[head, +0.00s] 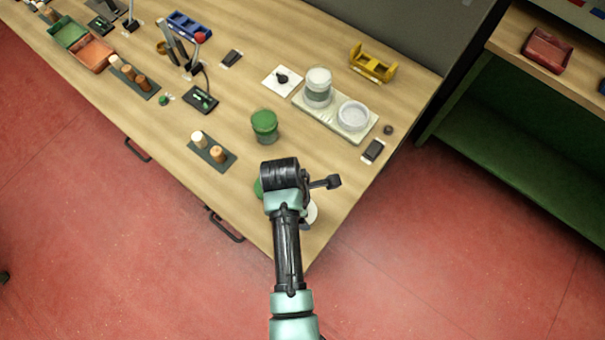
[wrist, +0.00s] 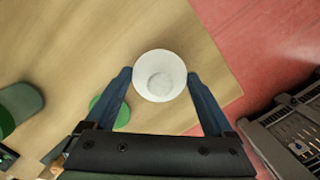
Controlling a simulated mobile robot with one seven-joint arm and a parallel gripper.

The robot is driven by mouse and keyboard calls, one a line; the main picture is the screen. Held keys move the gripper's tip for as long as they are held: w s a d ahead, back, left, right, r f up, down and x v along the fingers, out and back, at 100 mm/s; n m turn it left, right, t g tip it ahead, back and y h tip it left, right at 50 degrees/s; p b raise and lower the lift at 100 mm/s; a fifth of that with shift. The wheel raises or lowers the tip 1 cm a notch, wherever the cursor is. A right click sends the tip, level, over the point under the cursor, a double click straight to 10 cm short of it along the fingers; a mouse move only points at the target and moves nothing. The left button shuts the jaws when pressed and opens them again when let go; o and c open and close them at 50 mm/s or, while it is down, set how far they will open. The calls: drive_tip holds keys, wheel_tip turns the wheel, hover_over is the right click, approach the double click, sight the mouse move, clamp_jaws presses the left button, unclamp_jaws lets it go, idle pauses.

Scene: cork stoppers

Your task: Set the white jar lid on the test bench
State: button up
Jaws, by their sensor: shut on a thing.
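In the head view the lid (head: 311,213) shows only in part beside my arm, near the bench's front corner, and my fingers are hidden. The wooden test bench (head: 225,85) lies below. I cannot tell whether the lid touches the bench top.
A green lid (wrist: 108,112) lies close to my left finger, with a green jar (head: 265,126) beyond. A pale tray (head: 328,124) holds a white-lidded jar (head: 318,88) and a white round dish (head: 353,116).

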drive_tip(key=shift+f, duration=0.95)
drive_tip(key=shift+f, duration=0.1)
drive_tip(key=o, duration=1)
drive_tip(key=shift+o, duration=0.2)
wheel_tip(320, 180, up, 12)
drive_tip(key=a, duration=0.2)
drive_tip(key=w+r+m+t+y, duration=0.1)
drive_tip(key=w+r+m+t, duration=0.55)
drive_tip(key=w+r, duration=0.85)
drive_tip(key=w+r+m+t, duration=0.35)
drive_tip(key=r+t, duration=0.45)
drive_tip(key=r, duration=1)
wheel_tip(320, 180, up, 17)
drive_tip(key=s+d+m+t+y, duration=0.1)
drive_tip(key=s+m+t, duration=0.1)
drive_tip(key=m+t, duration=0.3)
drive_tip(key=s+d+r+m+t, duration=0.1)
drive_tip(key=s+r+m+t, duration=0.3)
drive_tip(key=s+r+t, duration=0.3)
drive_tip(key=s+r, duration=0.5)
drive_tip(key=r, duration=0.4)
drive_tip(key=shift+d+r+m+t, duration=0.2)
drive_tip(key=shift+d+m+t, duration=0.15)
drive_tip(key=shift+d+m, duration=0.05)
